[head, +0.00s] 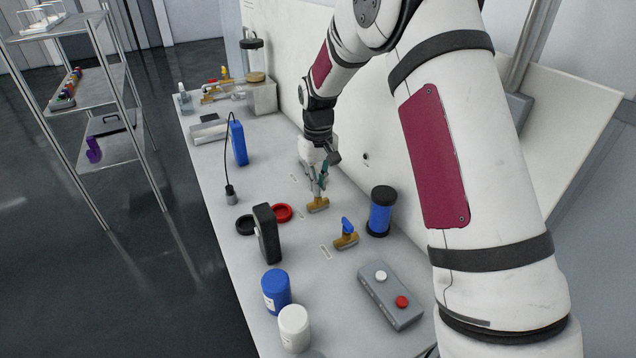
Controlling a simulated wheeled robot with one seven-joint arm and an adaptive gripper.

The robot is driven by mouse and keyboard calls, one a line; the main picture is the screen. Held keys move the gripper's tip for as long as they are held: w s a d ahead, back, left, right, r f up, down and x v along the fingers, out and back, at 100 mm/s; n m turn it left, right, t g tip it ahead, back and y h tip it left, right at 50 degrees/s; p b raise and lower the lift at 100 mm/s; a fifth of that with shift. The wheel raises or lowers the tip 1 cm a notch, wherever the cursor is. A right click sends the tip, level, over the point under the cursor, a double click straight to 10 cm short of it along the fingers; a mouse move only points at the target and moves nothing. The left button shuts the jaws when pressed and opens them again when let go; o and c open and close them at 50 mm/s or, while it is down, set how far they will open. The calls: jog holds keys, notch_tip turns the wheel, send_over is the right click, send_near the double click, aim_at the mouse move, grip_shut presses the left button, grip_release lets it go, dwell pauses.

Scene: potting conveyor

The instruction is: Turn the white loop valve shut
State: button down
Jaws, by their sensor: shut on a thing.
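A brass valve body (318,205) sits on the grey bench, directly under my gripper (318,188). I take it for the white loop valve; its handle is hidden by the fingers and cannot be made out clearly. My gripper points down from above and is shut on the top of this valve. The angle of the handle cannot be told from here.
A brass valve with a blue handle (346,236) stands close by at the near right, beside a blue cylinder with black ends (381,211). A red ring (282,212), a black device (267,233) and a grey button box (391,295) stand nearby. A white wall panel (400,150) rises behind.

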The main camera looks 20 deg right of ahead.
jog(key=c, duration=1.7)
grip_release()
notch_tip(320, 180, up, 12)
jog(key=s+r+m+t+p, duration=0.1)
jog(key=s+r+t+p, duration=0.15)
jog(key=s+r, duration=1.35)
jog(key=s+f+m+t+p, duration=0.1)
jog(key=s+p, duration=0.1)
jog(key=s, duration=2.1)
jog(key=shift+s+f+t+p, duration=0.25)
jog(key=shift+s+t+p, duration=0.1)
jog(key=shift+s+p, duration=0.05)
